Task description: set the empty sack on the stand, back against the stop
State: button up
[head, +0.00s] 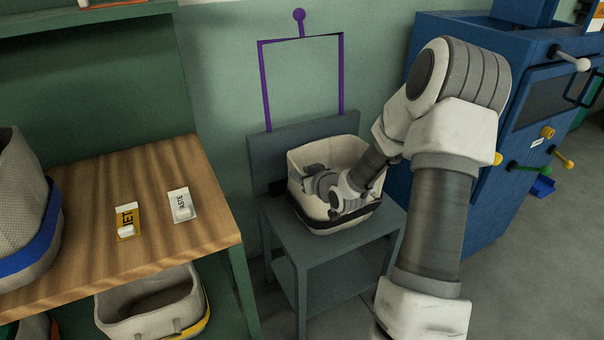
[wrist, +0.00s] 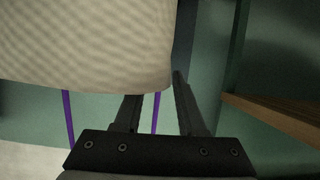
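A beige sack (head: 325,224) with a dark band stands upright on the grey stand (head: 352,255). Its inside is mostly hidden by my arm. The stand's upright back panel (head: 262,150), which looks like the stop, is behind it; I cannot tell whether they touch. My gripper (head: 290,188) reaches across the sack's mouth to its left side. In the wrist view the sack's pale wall (wrist: 85,45) fills the upper left. The two fingers there are well apart, with background between them. The left fingertip is hidden behind the sack; the right one is beside its edge.
A purple frame (head: 302,38) rises behind the stand. A wooden bench (head: 90,235) at left holds another sack (head: 22,225) with a blue band and two labelled plates. A sack with a yellow band (head: 150,312) sits below. A blue cabinet (head: 458,210) with projecting knobs stands close at right.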

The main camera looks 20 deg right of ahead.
jog(key=p+v, duration=0.3)
jog(key=v, duration=0.9)
jog(key=shift+r, duration=0.1)
